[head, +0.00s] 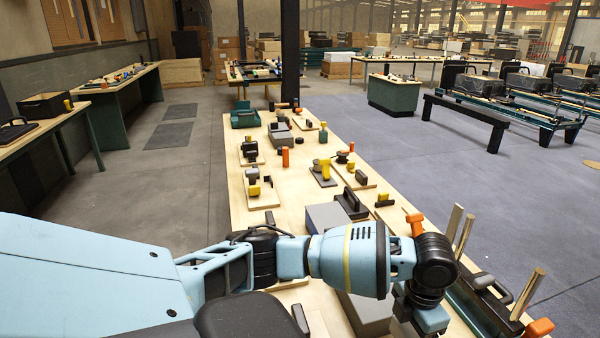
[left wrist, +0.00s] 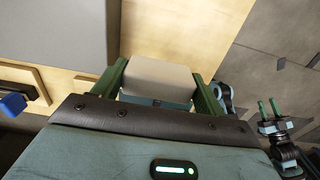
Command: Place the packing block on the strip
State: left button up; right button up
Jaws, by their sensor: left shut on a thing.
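My left gripper (left wrist: 160,92) is shut on the packing block, a pale grey block (left wrist: 158,76) with rounded edges, held between two green fingers in the left wrist view. Light wooden tabletop shows beyond the block; I cannot tell the gap below it. In the head view my left arm reaches across the bench, and the left gripper (head: 422,318) is at its right side near the bottom; the block is hidden there. My right gripper (left wrist: 267,108) shows small in the left wrist view, its two green fingers apart and empty. I cannot pick out the strip for certain.
The long wooden bench (head: 292,195) carries several small boards with black, yellow and orange parts. A grey box (head: 328,214) stands beside my arm. Open floor (head: 390,160) lies right of the bench.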

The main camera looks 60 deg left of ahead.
pick_arm(q)
jog(key=shift+f, duration=4.95)
jog(key=shift+f+b, duration=0.1)
jog(key=shift+b, duration=0.2)
jog(key=shift+f, duration=0.15)
jog(key=o, duration=0.9)
jog(key=shift+o, duration=0.2)
jog(key=shift+r, duration=0.2)
notch_tip(320, 180, up, 12)
jog(key=shift+r+p, duration=0.1)
jog(key=shift+p, duration=0.4)
